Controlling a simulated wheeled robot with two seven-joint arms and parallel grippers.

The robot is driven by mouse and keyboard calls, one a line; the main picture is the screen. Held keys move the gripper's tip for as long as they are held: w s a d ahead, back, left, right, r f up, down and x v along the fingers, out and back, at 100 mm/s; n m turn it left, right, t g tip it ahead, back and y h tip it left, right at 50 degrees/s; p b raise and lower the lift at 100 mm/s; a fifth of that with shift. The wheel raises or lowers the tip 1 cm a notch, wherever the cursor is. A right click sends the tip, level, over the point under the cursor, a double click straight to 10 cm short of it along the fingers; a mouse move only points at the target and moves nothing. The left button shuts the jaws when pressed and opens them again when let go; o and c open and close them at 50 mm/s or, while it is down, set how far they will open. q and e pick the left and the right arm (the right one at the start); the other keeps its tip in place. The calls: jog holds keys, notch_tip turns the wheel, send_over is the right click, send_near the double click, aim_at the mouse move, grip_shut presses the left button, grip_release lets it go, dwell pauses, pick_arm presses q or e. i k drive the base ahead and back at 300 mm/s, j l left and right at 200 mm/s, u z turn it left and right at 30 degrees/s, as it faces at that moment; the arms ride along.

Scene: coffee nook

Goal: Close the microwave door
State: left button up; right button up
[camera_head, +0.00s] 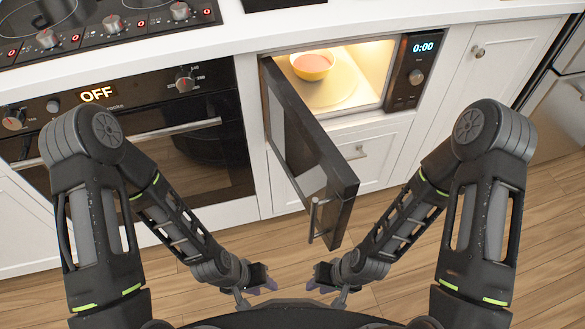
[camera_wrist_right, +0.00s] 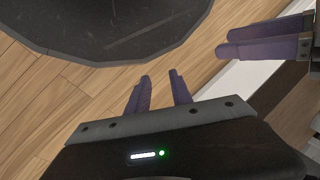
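The microwave (camera_head: 341,78) is built into the white cabinets, its lit cavity exposed. Its dark door (camera_head: 300,140) is hinged at the left side and stands wide open, swung out toward me. The door's metal handle (camera_head: 314,219) is near the free edge, low in the head view. My right gripper (camera_head: 319,279) is open and empty, below the door and apart from the handle; its parted fingers show in the right wrist view (camera_wrist_right: 160,77). My left gripper (camera_head: 271,283) is open and empty, left of the right one; its purple fingers also show in the right wrist view (camera_wrist_right: 225,43).
A yellow bowl (camera_head: 312,66) with pinkish contents stands inside the microwave. The control panel (camera_head: 412,70) is right of the cavity. An oven (camera_head: 130,130) under a cooktop (camera_head: 100,25) is at left. Wooden floor (camera_head: 480,240) is clear to the right.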

aim_at(327, 185)
jog(key=k+j, duration=0.1)
jog(key=j, duration=0.25)
jog(key=k+j, duration=0.15)
jog(key=j, duration=0.2)
jog(key=k+j, duration=0.1)
jog(key=j, duration=0.25)
jog(key=k+j, duration=0.1)
jog(key=j, duration=0.2)
jog(key=k+j, duration=0.15)
jog(key=j, duration=0.2)
jog(key=z, duration=0.05)
